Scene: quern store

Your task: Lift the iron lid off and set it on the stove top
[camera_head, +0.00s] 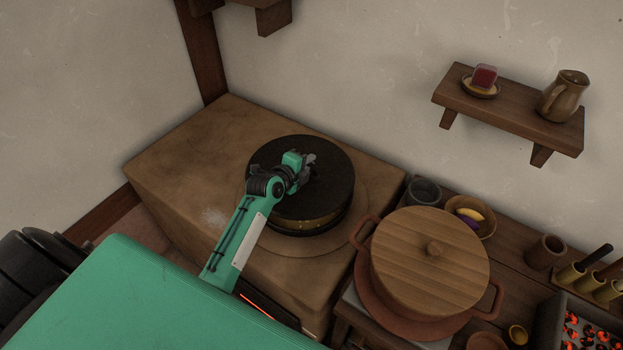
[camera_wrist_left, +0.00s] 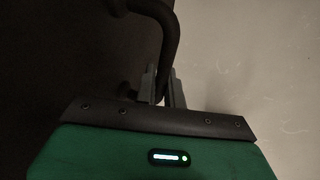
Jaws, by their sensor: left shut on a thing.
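The black round iron lid (camera_head: 318,203) is over a dark round pan (camera_head: 305,232) on the clay stove top (camera_head: 190,165). A golden band shows between lid and pan on the near side, so the lid looks raised there; I cannot tell how far. My left gripper (camera_head: 305,165) is over the lid's middle. In the left wrist view the gripper (camera_wrist_left: 164,88) is shut on the lid's curved dark handle (camera_wrist_left: 170,30), and the lid's dark face (camera_wrist_left: 60,60) fills the left side. My right gripper is not in view.
Bare stove top lies left of the pan. To the right, a clay pot with a wooden lid (camera_head: 430,262), a bowl (camera_head: 484,212), cups and a box of glowing coals (camera_head: 585,335) crowd a bench. A wall shelf (camera_head: 510,110) holds a jug (camera_head: 563,95).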

